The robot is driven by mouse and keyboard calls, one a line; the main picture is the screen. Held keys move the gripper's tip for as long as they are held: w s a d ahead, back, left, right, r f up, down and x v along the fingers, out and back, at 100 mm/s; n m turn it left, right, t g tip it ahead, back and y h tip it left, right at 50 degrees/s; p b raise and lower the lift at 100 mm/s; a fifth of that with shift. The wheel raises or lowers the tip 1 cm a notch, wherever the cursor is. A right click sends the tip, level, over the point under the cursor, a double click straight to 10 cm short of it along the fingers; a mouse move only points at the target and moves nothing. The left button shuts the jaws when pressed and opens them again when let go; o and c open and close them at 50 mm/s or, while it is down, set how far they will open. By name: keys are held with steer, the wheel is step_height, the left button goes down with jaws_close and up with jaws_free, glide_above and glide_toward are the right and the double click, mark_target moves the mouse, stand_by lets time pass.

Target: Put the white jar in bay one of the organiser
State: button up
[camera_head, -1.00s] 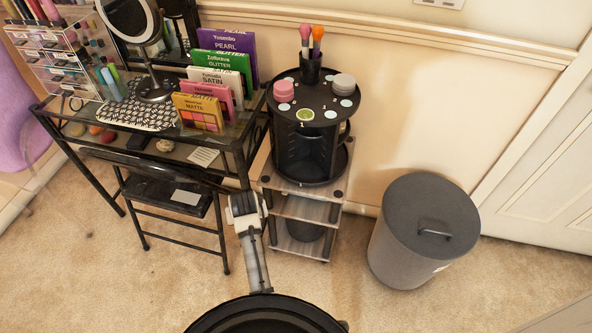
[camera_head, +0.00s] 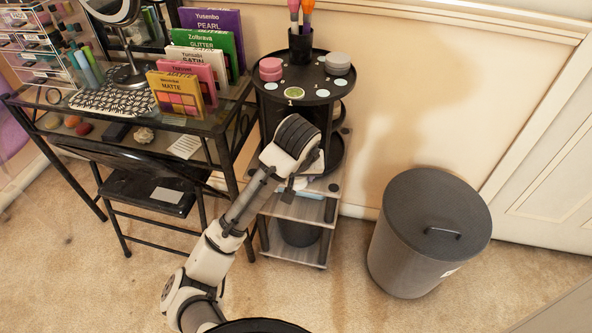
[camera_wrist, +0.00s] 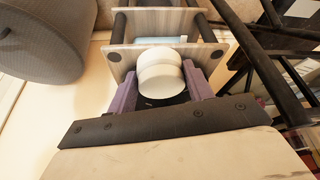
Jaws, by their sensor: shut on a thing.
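The white jar (camera_wrist: 160,75) shows in the wrist view between the purple fingers of my gripper (camera_wrist: 160,88), which is shut on it. No jar stands on that disc. A pink jar (camera_head: 270,69) and a grey jar (camera_head: 338,63) stand on other places of the top.
The organiser stands on a wooden shelf unit (camera_head: 292,208). A glass desk with palettes (camera_head: 182,95) is close on the left. A grey lidded bin (camera_head: 430,235) stands on the right. A brush cup (camera_head: 300,45) rises at the organiser's back.

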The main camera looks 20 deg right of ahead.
steer(key=w+d+f+b, duration=0.1)
steer(key=w, duration=0.2)
steer(key=w+d+f+b, duration=0.1)
steer(key=w+f, duration=0.1)
steer(key=w, duration=0.1)
steer(key=w+d+f+b, duration=0.1)
steer(key=w+f+b, duration=0.1)
steer(key=w, duration=0.2)
steer(key=shift+d+f, duration=0.2)
steer(key=shift+d, duration=0.1)
steer(key=shift+w+d+f, duration=0.2)
steer(key=shift+w+f, duration=0.3)
steer(key=shift+w, duration=0.1)
steer(key=shift+w+d+f, duration=0.2)
steer(key=shift+w+f, duration=0.3)
steer(key=shift+w, duration=0.1)
steer(key=shift+w+d+f, duration=0.15)
steer(key=shift+w+f, duration=0.05)
steer(key=shift+w, duration=0.05)
steer(key=shift+f, duration=0.15)
steer(key=o, duration=1)
steer(key=shift+p+v, duration=0.3)
steer(key=shift+v, duration=3.6)
